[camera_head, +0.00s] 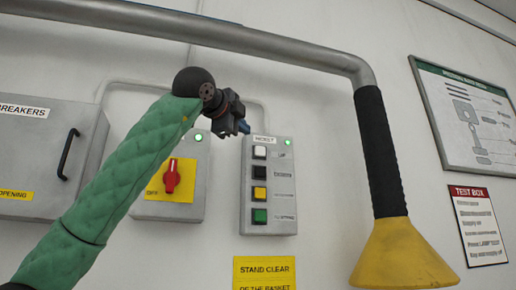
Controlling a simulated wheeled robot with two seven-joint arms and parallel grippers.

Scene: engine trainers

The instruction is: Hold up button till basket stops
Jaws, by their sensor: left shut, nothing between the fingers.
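A grey control box (285,215) labelled as a hoist or basket panel hangs on the white wall. It carries a white button (259,152) at the top, beside a label that seems to read UP. Below are a black button (259,172), a yellow one (259,193) and a green one (259,215). A green lamp (283,142) glows at its top right. My left gripper (244,127) is shut and empty, just above and left of the white button. I cannot tell whether it touches the box. The basket and my right gripper are not in view.
A switch box (190,205) with a red rotary knob (172,176) is left of the panel, partly behind my left arm. A breaker cabinet (60,150) is further left. A grey pipe (290,50) with a yellow funnel (405,260) runs above and right.

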